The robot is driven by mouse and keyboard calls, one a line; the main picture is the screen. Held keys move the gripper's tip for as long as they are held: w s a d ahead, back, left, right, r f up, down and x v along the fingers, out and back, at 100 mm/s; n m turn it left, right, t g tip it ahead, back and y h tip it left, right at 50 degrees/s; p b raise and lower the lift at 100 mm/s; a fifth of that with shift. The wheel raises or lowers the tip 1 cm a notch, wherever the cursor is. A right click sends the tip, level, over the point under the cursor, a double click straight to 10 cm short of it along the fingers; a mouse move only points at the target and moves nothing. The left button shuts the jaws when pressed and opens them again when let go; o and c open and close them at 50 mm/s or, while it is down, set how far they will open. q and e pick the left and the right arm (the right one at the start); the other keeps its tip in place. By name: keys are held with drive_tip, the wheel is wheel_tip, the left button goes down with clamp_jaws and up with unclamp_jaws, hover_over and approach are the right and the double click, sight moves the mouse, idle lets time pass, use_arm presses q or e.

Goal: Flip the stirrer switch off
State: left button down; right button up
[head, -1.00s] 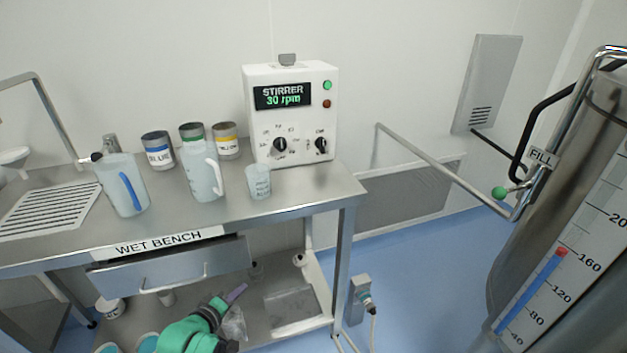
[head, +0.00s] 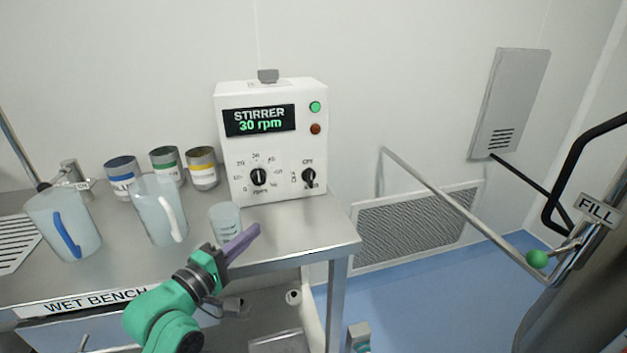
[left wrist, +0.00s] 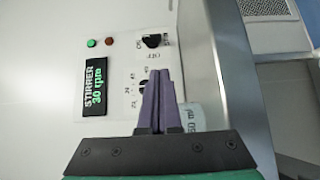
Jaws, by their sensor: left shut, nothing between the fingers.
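The white stirrer box (head: 272,150) stands at the back of the wet bench. Its display (head: 259,120) reads "STIRRER 30 rpm", and the green lamp (head: 315,107) looks brighter than the red-brown lamp (head: 315,128). The black stirrer switch (head: 308,178) is at the lower right of the panel; it also shows in the left wrist view (left wrist: 153,41). The black speed knob (head: 259,177) is left of it. My left gripper (head: 253,232), with purple fingers, is shut and empty in front of the box, below the panel, apart from the switch. My right gripper is not in view.
A small beaker (head: 226,222) stands close to my left gripper. Two jugs, one white-handled (head: 158,212) and one blue-handled (head: 62,225), and several cans stand to the left. The bench's right edge is near; a rail (head: 455,209) stands beyond it.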

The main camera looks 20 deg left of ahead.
sight(308, 185)
use_arm(q)
drive_tip(key=shift+s+a+r, duration=0.1)
drive_tip(key=shift+s+r, duration=0.1)
drive_tip(key=shift+s, duration=0.25)
drive_tip(key=shift+s+a+r, duration=0.1)
drive_tip(key=shift+s+r, duration=0.05)
drive_tip(key=shift+s, duration=0.3)
drive_tip(key=shift+w, duration=0.2)
drive_tip(key=b+x, duration=0.1)
drive_tip(key=x, duration=0.2)
drive_tip(key=shift+f, duration=0.2)
drive_tip(key=x, duration=0.3)
drive_tip(key=shift+w+r+p, duration=0.15)
drive_tip(key=shift+r+p, duration=0.15)
drive_tip(key=shift+p, duration=0.1)
drive_tip(key=p+x, duration=0.1)
drive_tip(key=x, duration=1.2)
drive_tip(key=shift+w+d+f, duration=0.1)
drive_tip(key=shift+w+f, duration=0.05)
drive_tip(key=shift+w, duration=0.25)
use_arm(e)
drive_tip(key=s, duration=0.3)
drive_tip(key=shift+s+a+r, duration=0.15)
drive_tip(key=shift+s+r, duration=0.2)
use_arm(q)
drive_tip(key=shift+d+f+p, duration=0.15)
drive_tip(key=shift+f+p, duration=0.2)
drive_tip(key=shift+p, duration=0.6)
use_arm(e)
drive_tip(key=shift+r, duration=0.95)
